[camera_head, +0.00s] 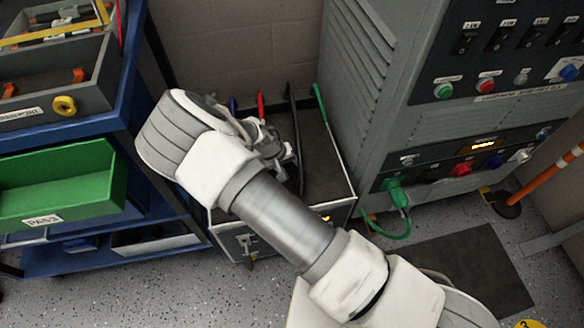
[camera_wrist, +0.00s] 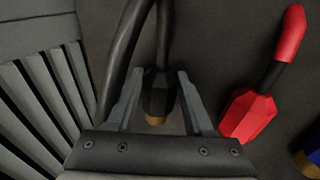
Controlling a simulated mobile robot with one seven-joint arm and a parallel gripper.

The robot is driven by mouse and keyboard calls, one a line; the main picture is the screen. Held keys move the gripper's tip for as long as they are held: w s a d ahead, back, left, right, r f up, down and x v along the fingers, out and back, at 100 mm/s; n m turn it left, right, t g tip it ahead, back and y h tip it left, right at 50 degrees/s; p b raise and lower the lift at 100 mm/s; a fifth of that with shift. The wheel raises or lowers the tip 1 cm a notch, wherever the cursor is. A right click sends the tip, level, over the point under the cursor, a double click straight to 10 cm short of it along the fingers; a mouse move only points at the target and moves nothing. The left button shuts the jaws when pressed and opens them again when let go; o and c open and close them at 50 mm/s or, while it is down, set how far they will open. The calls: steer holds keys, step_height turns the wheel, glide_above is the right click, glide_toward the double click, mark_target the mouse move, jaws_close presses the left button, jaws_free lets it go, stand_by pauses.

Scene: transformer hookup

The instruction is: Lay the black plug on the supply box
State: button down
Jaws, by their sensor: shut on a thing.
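The black plug (camera_wrist: 157,92), with a brass-coloured end, is between the two fingers of my gripper (camera_wrist: 160,80) in the wrist view. Its black cable (camera_wrist: 122,50) loops up and away from it. The supply box (camera_head: 327,168) is the low box with a dark top, on the floor in the middle of the head view. My wrist and gripper are over its left part and hide much of the top. I cannot tell whether the plug touches the surface below it. The black cable also stands up behind my gripper in the head view (camera_head: 293,110).
A red plug (camera_wrist: 248,112) lies on the dark surface right of my gripper, with a blue plug (camera_wrist: 308,160) beyond it. A tall grey cabinet (camera_head: 375,95) stands to the right, with a green plug (camera_head: 393,190) in its front. A blue cart (camera_head: 135,110) stands left.

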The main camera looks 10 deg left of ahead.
steer(key=shift+f, duration=0.25)
steer(key=shift+c, duration=1)
jaws_free()
steer(key=shift+s+f, duration=0.1)
steer(key=p+v, duration=0.6)
steer(key=v, duration=1.2)
steer(key=shift+w+d, duration=0.15)
steer(key=shift+w, duration=0.1)
